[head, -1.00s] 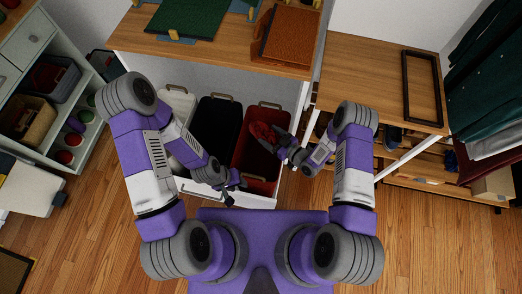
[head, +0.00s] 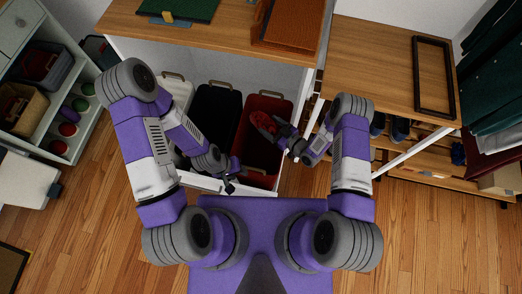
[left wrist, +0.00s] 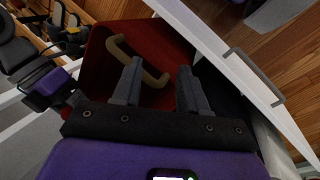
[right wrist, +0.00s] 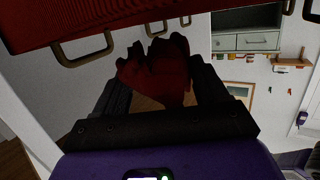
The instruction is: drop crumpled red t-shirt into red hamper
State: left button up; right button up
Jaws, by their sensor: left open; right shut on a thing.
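The crumpled red t-shirt (head: 264,122) is a dark red bundle in the head view, seen over the far part of the red hamper (head: 258,158). My right gripper (head: 284,134) is shut on it from the right side. In the right wrist view the t-shirt (right wrist: 165,72) hangs between the two fingers. Its height above the hamper floor is hard to tell. My left gripper (head: 232,184) is open and empty at the hamper's near left corner. In the left wrist view its fingers (left wrist: 158,90) are over the hamper (left wrist: 180,48) and its tan handle (left wrist: 135,58).
A black hamper (head: 215,115) and a white hamper (head: 178,92) stand left of the red one, under the desk (head: 215,38). An orange-brown tray (head: 290,25) lies on the desk. A side table (head: 370,60) with a dark frame (head: 433,75) stands to the right.

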jog(key=o, duration=1.1)
jog(key=shift+o, duration=0.2)
jog(key=p+v, duration=0.2)
jog(key=v, duration=0.5)
jog(key=shift+s+d+r, duration=0.15)
jog(key=shift+s+d, duration=0.05)
